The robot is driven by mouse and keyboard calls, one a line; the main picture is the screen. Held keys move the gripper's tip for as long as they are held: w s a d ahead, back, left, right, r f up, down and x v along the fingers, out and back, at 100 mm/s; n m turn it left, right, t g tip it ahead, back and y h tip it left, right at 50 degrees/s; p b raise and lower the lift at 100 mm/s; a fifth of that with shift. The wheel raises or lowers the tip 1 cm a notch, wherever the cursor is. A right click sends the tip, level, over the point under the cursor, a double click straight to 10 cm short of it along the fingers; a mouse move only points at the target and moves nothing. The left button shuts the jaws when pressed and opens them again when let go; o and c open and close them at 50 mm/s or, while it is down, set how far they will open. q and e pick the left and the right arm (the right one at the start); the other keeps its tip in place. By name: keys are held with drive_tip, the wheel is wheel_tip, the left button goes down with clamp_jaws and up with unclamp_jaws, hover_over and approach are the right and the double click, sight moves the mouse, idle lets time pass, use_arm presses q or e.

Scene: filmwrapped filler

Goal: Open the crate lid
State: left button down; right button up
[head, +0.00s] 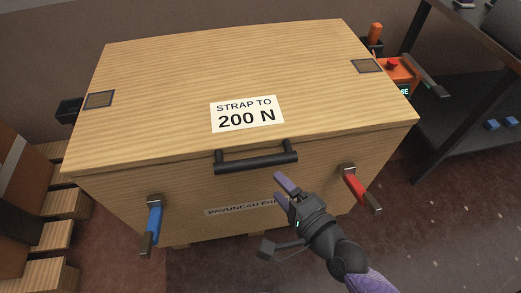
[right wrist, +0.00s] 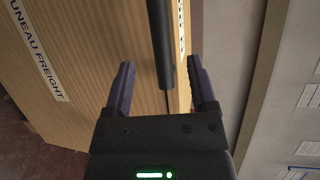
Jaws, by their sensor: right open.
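A large wooden crate (head: 120,205) stands in front of me with its lid (head: 230,65) down. The lid bears a "STRAP TO 200 N" label (head: 247,114). A black bar handle (head: 256,160) sits at the lid's front edge; it also shows in the right wrist view (right wrist: 160,45). My right gripper (head: 286,187) is open in front of the crate, just below the handle's right part. In the right wrist view its fingers (right wrist: 161,85) stand on either side of the handle's end, with no clear contact. My left gripper is not in view.
A blue latch (head: 154,225) and a red latch (head: 357,185) hang on the crate's front. An orange device (head: 398,72) stands behind the right side. Pallets (head: 50,240) are at left, a dark shelf (head: 470,125) at right. Floor is clear at front right.

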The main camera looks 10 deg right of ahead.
sight(259, 167)
drive_tip(key=b+x, duration=0.2)
drive_tip(key=x, duration=0.6)
drive_tip(key=shift+w+a+f, duration=0.15)
drive_tip(key=shift+a+f, duration=0.05)
drive_tip(key=shift+a, duration=0.05)
drive_tip(key=shift+w+a, duration=0.15)
drive_tip(key=shift+w, duration=0.25)
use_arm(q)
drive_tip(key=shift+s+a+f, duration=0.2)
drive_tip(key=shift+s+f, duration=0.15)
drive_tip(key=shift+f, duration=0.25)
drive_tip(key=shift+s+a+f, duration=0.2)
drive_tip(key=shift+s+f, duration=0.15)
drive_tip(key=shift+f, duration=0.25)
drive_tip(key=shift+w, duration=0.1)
use_arm(e)
drive_tip(key=shift+c, duration=0.8)
drive_tip(key=c, duration=0.7)
clamp_jaws()
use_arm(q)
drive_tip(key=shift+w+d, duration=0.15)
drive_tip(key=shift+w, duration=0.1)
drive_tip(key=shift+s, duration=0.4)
